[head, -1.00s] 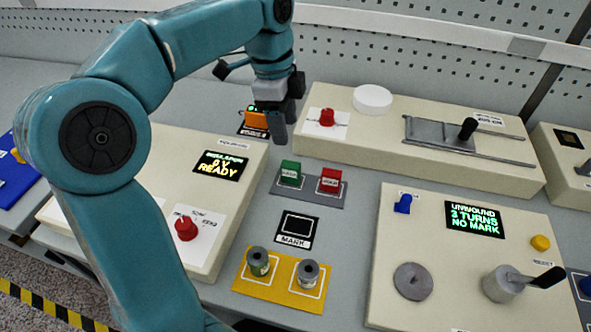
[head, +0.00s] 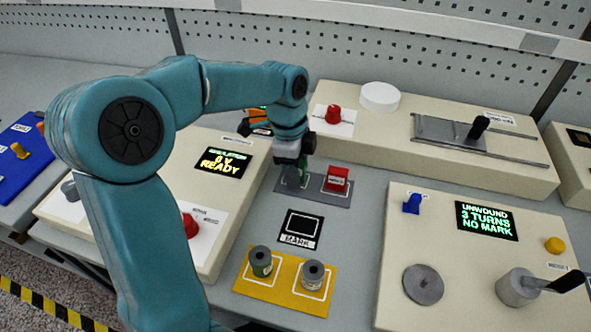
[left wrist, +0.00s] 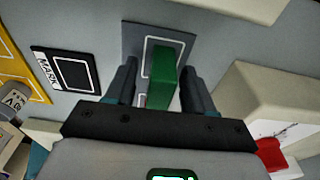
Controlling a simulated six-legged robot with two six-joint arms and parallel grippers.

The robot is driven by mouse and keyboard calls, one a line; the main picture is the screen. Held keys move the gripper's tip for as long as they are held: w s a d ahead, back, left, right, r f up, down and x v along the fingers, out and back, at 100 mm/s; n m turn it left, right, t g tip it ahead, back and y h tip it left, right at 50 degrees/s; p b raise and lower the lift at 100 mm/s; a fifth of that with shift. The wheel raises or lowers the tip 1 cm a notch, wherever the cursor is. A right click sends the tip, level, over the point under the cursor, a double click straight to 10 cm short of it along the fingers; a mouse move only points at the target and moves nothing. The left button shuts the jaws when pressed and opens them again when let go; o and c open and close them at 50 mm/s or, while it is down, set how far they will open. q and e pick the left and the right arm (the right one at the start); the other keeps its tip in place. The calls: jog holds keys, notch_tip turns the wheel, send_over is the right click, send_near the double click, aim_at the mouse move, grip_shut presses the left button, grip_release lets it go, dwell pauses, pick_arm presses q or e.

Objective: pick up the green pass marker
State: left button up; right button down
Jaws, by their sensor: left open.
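The green pass marker (head: 303,170) stands on the left half of a grey plate (head: 322,193); in the head view my gripper mostly hides it. In the left wrist view the green marker (left wrist: 164,72) is between the two fingers, inside a white outline. My left gripper (head: 292,180) is open and lowered around it. In the left wrist view the fingers (left wrist: 158,84) stand apart on either side, with a gap showing at each. The red marker (head: 337,180) stands on the right half of the plate. My right gripper is not in view.
A black MARK square (head: 299,228) lies in front of the plate. A yellow mat (head: 285,284) holds two spools. Beige consoles stand left (head: 225,205), behind (head: 390,140) and right (head: 450,260). A screen reads "UNWOUND 3 TURNS NO MARK" (head: 486,221).

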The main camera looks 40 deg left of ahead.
pick_arm(q)
grip_shut()
jog(key=shift+r, duration=0.1)
